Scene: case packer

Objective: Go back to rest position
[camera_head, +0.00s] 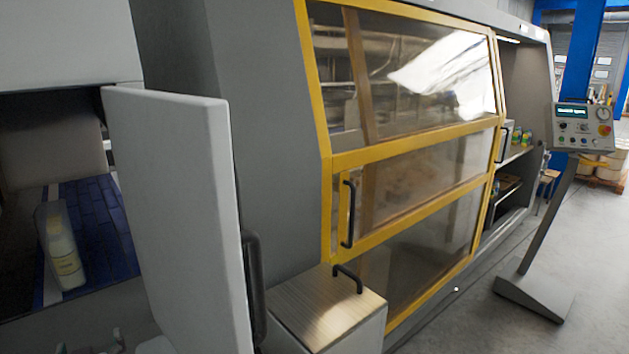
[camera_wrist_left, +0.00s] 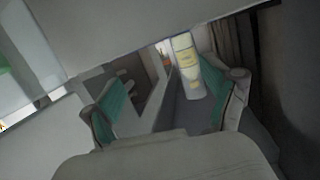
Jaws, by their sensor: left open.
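My left gripper (camera_head: 90,346) shows only as small fingertips at the bottom left edge of the head view, below the machine's opening. In the left wrist view, my left gripper (camera_wrist_left: 163,98) is open, with teal pads wide apart and nothing held between them. The bottle (camera_wrist_left: 187,62) also shows in the wrist view, ahead of the fingers near the right one. My right gripper is out of view.
A grey door panel (camera_head: 175,200) with a black handle stands open right beside the opening. Grey floor (camera_head: 600,270) is clear there.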

